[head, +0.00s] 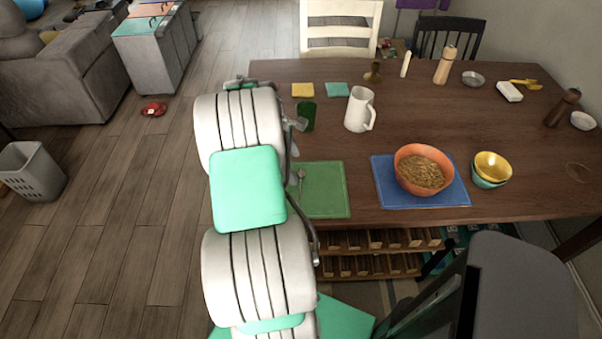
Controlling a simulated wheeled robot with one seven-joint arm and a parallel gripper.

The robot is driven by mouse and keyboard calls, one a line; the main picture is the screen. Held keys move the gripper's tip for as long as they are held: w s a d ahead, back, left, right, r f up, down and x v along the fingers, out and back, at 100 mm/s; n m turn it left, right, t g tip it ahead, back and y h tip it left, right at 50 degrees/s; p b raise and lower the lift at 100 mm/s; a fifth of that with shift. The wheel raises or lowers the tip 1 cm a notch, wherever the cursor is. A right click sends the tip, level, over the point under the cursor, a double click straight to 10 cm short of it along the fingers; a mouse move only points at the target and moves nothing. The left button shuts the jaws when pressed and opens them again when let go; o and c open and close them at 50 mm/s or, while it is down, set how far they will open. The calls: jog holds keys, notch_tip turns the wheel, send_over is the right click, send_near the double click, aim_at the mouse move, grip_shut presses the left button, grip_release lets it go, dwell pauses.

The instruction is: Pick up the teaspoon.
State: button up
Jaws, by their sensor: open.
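A small teaspoon (301,176) lies on a green placemat (328,197) at the near left part of the dark wooden table (430,135). It looks thin and greyish, and my arm stands close to its left in the picture. My arm covers the left edge of the placemat and the table's left end. I cannot make out my gripper; it is hidden behind my arm links. Small grey parts show at the arm's right edge, but I cannot tell whether they are fingers.
A dark green cup (306,115) and a white pitcher (358,110) stand behind the placemat. An orange bowl of food (422,170) sits on a blue placemat (389,186) to the right, beside stacked bowls (492,166). A dark chair (510,290) stands at the near right.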

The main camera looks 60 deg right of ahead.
aim_at(300, 175)
jog(key=x, duration=0.3)
jog(key=shift+s+d, duration=0.1)
jog(key=shift+s, duration=0.2)
jog(key=shift+d+f, duration=0.1)
jog(key=shift+f, duration=0.35)
jog(key=shift+c, duration=0.3)
jog(key=c, duration=1.3)
jog(key=shift+r, duration=0.15)
